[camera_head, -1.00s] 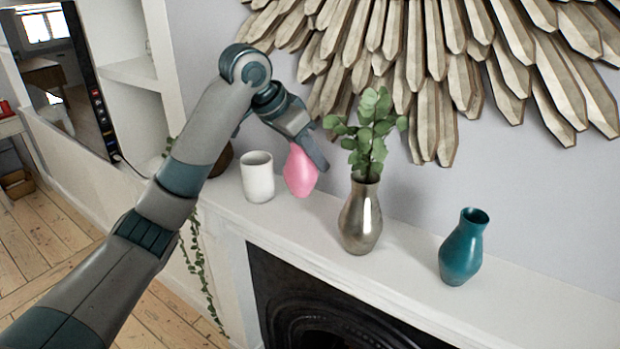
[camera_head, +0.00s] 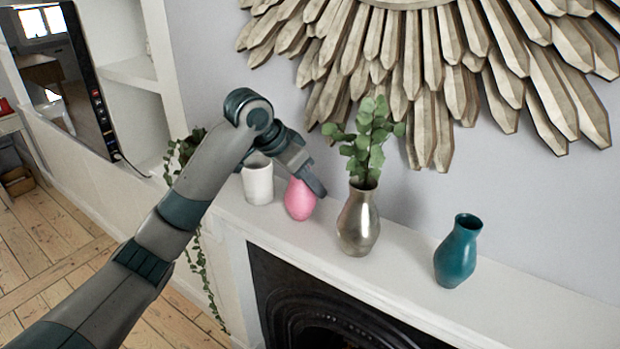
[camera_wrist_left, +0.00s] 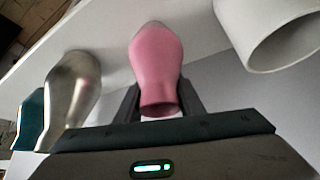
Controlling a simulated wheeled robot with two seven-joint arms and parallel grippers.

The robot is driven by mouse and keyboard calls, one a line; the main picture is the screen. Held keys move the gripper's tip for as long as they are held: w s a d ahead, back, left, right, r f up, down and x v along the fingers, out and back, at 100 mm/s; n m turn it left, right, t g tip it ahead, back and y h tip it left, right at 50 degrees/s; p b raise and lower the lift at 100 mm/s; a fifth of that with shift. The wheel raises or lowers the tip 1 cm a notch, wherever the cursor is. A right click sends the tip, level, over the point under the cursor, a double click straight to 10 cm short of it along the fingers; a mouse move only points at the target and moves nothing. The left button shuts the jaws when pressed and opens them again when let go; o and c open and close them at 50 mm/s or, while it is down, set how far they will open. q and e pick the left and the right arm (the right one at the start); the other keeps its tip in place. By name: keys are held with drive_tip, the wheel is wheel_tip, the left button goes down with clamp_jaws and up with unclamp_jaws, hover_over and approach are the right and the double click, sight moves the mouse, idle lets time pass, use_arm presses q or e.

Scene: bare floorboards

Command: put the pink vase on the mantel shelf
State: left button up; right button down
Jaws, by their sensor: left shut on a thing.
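The pink vase (camera_head: 300,200) is upright at the mantel shelf (camera_head: 400,262), between the white cup and the silver vase. Its base is at or very close to the shelf top; I cannot tell if it bears on it. My left gripper (camera_head: 311,180) is shut on the vase's neck from above, hiding its top. In the left wrist view the pink vase (camera_wrist_left: 156,60) shows between the two fingers (camera_wrist_left: 160,105), with its neck toward the palm. My right gripper is not in view.
A white cup (camera_head: 258,182) stands close on the left. A silver vase (camera_head: 357,222) with leafy stems stands close on the right, and a teal vase (camera_head: 457,252) farther right. A sunburst wall piece (camera_head: 430,80) hangs above. Shelf beyond the teal vase is clear.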

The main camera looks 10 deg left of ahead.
sight(288, 198)
use_arm(q)
drive_tip(key=shift+f, duration=0.2)
drive_tip(key=o, duration=1.2)
drive_tip(key=shift+r, duration=0.15)
drive_tip(key=shift+s+a+r+b, duration=0.25)
drive_tip(key=shift+r+b, duration=0.25)
drive_tip(key=shift+b, duration=0.05)
drive_tip(key=shift+b+v, duration=2.4)
drive_tip(key=shift+v, duration=3)
drive_tip(key=shift+s, duration=0.1)
